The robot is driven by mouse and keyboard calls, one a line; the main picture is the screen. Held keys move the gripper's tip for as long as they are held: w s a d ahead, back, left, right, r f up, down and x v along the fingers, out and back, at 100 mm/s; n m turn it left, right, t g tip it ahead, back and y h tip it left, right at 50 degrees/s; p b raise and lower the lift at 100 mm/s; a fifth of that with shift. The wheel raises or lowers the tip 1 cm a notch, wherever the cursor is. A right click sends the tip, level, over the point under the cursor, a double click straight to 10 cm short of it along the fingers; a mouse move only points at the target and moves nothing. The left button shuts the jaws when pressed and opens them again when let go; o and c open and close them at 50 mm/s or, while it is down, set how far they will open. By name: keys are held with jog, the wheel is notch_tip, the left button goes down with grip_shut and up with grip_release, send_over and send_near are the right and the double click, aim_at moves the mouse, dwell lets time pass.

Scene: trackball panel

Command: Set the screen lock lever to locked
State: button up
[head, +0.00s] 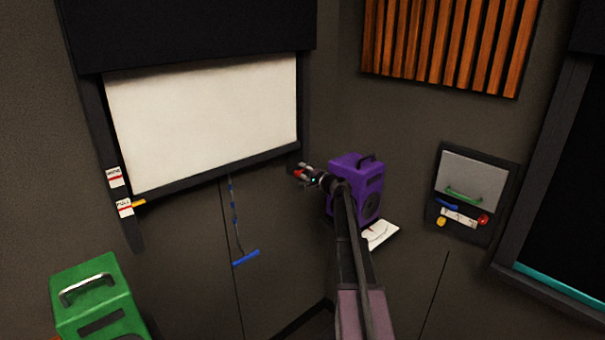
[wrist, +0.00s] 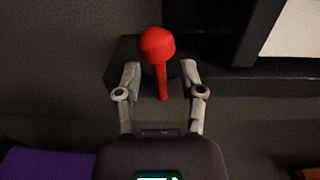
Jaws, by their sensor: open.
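A red lever with a round knob (wrist: 157,45) and a thin stem stands on a dark mount in the wrist view. It shows as a small red spot (head: 298,173) by the lower right corner of the screen frame in the head view. My gripper (wrist: 161,68) is open, with one finger on each side of the red stem and gaps visible beside it. In the head view my gripper (head: 304,172) reaches to that corner. The white screen (head: 205,115) hangs down in its dark frame. No lock marking is readable at the lever.
A purple speaker box (head: 345,172) stands right beside my wrist. A blue pull handle (head: 245,258) hangs on a cord below the screen. A yellow pointer (head: 137,203) sits by labels on the left frame. A control panel (head: 470,195) is on the right wall.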

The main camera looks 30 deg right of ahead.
jog(key=shift+s, duration=0.2)
jog(key=v, duration=0.7)
dwell(0.6)
jog(key=s+a+f+n+g+y, duration=0.1)
jog(key=s+a+f+n+g, duration=0.25)
jog(key=a, duration=0.55)
jog(key=s+a+f+n+g+y, duration=0.1)
jog(key=s+a+f+n+g, duration=0.25)
jog(key=a, duration=0.55)
jog(key=s+a+f+n+g+y, duration=0.15)
jog(key=a+f, duration=0.25)
jog(key=a, duration=0.5)
jog(key=s+a+f+n+g+h, duration=0.2)
jog(key=s+a+g, duration=0.1)
jog(key=s, duration=0.4)
jog(key=s+a+f+n+g+h, duration=0.2)
jog(key=s+a+f+h, duration=0.1)
jog(key=s, duration=0.4)
jog(key=s+a+f+n+g+h, duration=0.2)
jog(key=s+a+g, duration=0.1)
jog(key=s, duration=0.4)
jog(key=shift+s+a+f+g, duration=0.15)
jog(key=shift+s+a+g, duration=0.2)
jog(key=shift+a, duration=0.55)
